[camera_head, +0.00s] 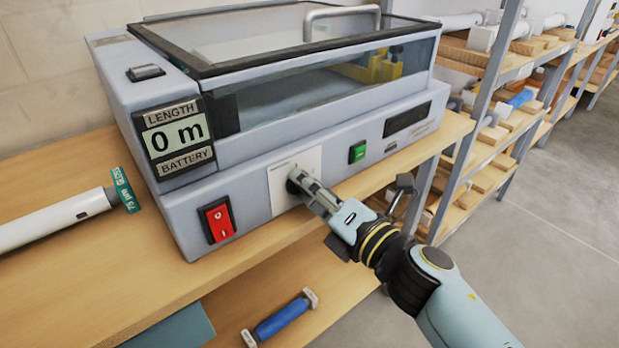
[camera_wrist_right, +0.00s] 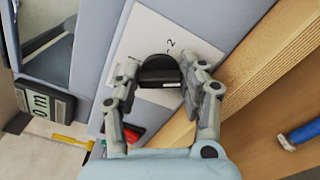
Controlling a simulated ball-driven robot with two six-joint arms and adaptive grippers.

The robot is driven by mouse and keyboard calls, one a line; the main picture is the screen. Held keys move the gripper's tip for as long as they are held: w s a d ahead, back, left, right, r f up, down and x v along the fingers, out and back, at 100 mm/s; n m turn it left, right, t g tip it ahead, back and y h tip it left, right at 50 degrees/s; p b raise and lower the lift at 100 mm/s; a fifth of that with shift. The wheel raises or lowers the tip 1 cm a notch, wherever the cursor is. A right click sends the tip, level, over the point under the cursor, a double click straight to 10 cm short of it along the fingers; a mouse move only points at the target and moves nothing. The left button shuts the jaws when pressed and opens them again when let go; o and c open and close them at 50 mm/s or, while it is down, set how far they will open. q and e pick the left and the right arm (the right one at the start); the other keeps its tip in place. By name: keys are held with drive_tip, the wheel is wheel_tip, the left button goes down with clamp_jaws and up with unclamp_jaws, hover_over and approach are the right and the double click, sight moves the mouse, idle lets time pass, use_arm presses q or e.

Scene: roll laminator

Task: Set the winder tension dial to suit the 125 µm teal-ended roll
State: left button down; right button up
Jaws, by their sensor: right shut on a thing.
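The winder tension dial is a black knob (camera_wrist_right: 158,68) on a white plate (camera_head: 308,163) low on the laminator's (camera_head: 240,178) front. My right gripper (camera_head: 307,187) is shut on it; in the right wrist view its fingers (camera_wrist_right: 160,80) sit on either side of the knob. A "2" shows on the plate, and a mark at the left is partly hidden by a finger. The dial's pointer cannot be made out. A white roll (camera_head: 55,222) with a teal end tag (camera_head: 125,190) lies left of the laminator; its tag seems to read 75 µm. My left gripper is not in view.
The display (camera_head: 174,138) reads 0 m. A red rocker switch (camera_head: 217,220) and a green button (camera_head: 357,152) flank the dial plate. Shelving with rolls (camera_head: 505,45) stands at the right.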

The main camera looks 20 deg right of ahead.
drive_tip(key=shift+m+p, duration=0.5)
drive_tip(key=shift+m, duration=0.5)
drive_tip(key=o, duration=1.2)
drive_tip(key=shift+c, duration=0.2)
drive_tip(key=v, duration=1.2)
